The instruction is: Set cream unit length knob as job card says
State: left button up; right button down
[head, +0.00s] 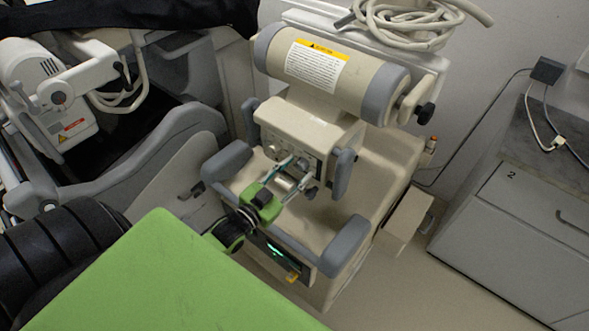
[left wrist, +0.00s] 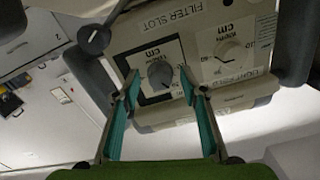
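The cream unit (head: 340,85) has a boxy control head (head: 300,130) below its cylinder. In the left wrist view, the head's panel shows a grey knob (left wrist: 160,75) on a dark-framed dial and a pale knob (left wrist: 230,50) on a white dial beside it. Both dials read "cm"; their smaller words and settings are too small to read surely. My left gripper (head: 296,170) is open before the panel. In the left wrist view its teal-padded fingers (left wrist: 160,80) stand either side of the grey knob; contact cannot be told. No readable job card shows. My right gripper is not in view.
Grey bumper handles (head: 345,245) flank the control head. A lit green display (head: 274,250) sits below my left gripper. Another white unit (head: 60,95) stands at the left. A grey cabinet (head: 530,220) stands at the right, with open floor before it.

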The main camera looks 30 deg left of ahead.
pick_arm(q)
jog(key=s+a, duration=0.1)
jog(key=s, duration=1.1)
